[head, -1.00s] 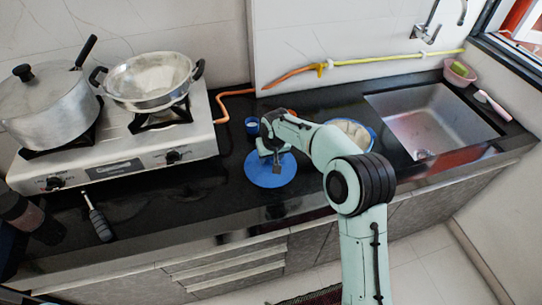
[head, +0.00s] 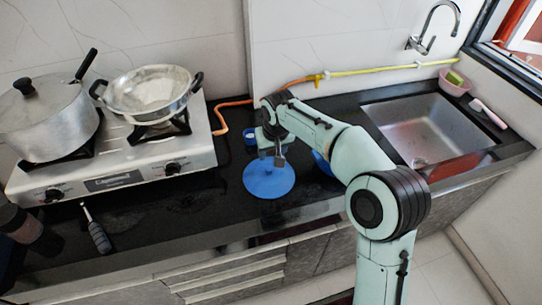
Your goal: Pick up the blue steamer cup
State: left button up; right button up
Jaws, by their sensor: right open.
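A small blue cup (head: 250,138) stands on the black counter, to the right of the stove. It looks like the blue steamer cup, but it is small in the picture. My right gripper (head: 280,161) is open, with its fingers pointing down over the back edge of a flat round blue disc (head: 268,184). The gripper is just right of the cup and a little nearer to me, apart from it. My right wrist and forearm hide part of the counter behind. My left gripper is out of view.
A stove (head: 120,176) with a lidded pot (head: 45,118) and a wok (head: 148,92) fills the left. A black-handled tool (head: 97,233) lies in front. A blue-edged bowl (head: 322,163) is mostly behind my arm; the sink (head: 425,128) is right.

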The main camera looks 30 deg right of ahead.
aim_at(248, 134)
jog(key=k, duration=1)
